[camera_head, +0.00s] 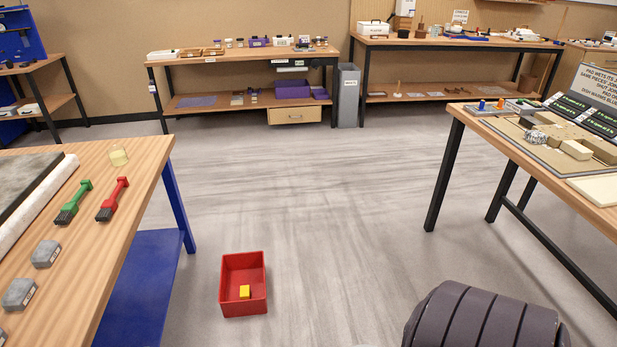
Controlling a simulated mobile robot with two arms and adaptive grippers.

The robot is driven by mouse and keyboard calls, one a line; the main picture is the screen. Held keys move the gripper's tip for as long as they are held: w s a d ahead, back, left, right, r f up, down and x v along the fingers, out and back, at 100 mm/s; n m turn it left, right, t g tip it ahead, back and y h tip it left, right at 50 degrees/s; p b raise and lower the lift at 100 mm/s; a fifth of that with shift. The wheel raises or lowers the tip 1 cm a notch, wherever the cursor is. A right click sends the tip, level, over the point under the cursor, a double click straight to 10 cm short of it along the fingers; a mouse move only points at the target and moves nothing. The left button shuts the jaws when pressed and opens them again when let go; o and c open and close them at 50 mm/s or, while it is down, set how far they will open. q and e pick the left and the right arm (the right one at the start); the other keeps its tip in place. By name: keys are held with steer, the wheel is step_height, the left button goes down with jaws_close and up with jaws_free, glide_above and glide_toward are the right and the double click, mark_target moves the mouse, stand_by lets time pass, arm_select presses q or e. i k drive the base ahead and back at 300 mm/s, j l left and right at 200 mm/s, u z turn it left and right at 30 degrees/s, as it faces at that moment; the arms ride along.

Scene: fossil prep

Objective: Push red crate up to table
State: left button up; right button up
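The red crate (228,297) is an open-topped box standing upright on the grey floor, below the middle of the head view. A small yellow block (244,292) lies inside it, towards its near end. The crate stands to the right of the left wooden table (140,190), with a strip of floor between it and the table's blue leg and lower shelf. Neither of my grippers shows. A dark ribbed rounded shape fills the bottom right and seems to be part of my own arm.
The left table carries a green brush (74,203), a red brush (113,199) and grey blocks (46,253). Its blue lower shelf (140,285) is near the crate. Another table (540,165) stands at right. The floor (310,190) between is clear. A grey bin (347,96) stands behind.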

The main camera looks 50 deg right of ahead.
mark_target(237, 270)
steer(key=l+z, duration=0.1)
steer(key=z, duration=0.9)
